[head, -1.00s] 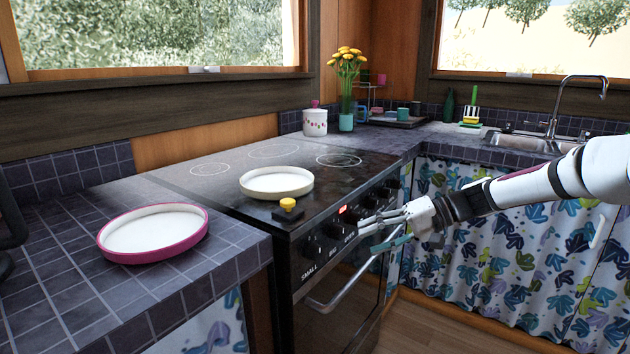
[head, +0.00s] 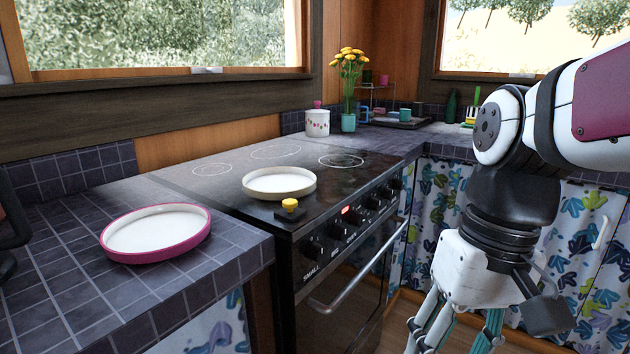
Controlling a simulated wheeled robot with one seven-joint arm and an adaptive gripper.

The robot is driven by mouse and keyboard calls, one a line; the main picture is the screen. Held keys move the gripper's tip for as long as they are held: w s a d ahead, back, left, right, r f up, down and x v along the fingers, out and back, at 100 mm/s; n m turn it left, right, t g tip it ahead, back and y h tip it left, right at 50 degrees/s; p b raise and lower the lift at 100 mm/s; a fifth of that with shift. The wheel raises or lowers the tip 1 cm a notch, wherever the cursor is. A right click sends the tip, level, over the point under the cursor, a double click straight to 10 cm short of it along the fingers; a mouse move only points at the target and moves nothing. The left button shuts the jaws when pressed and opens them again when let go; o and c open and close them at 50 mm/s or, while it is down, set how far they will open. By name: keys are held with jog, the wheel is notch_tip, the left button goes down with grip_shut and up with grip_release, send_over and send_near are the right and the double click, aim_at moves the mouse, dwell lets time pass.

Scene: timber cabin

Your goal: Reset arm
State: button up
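My gripper (head: 456,340) hangs pointing down at the bottom of the head view, right of the stove front. Its fingers stand apart with nothing visible between them; their tips are cut off by the lower frame edge. My arm folds in from the right edge above it. The gripper is clear of the stove (head: 330,215) and its oven handle (head: 355,285) in the picture.
A white round dish (head: 279,182) and a small yellow-topped item (head: 290,206) sit on the stove. A pink-rimmed dish (head: 155,258) stands on the tiled counter (head: 60,310). A flower vase (head: 348,121) and white pot (head: 317,123) stand behind. Patterned curtains (head: 585,225) hang at right.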

jog(key=s+d+f+m+t+h, duration=0.15)
jog(key=s+d, duration=0.25)
jog(key=s, duration=0.9)
notch_tip(320, 180, up, 26)
jog(key=t+p, duration=0.3)
jog(key=p, duration=2.2)
jog(key=shift+w+d, duration=0.35)
jog(key=shift+r+n+t, duration=0.1)
jog(key=shift+n+t, duration=0.15)
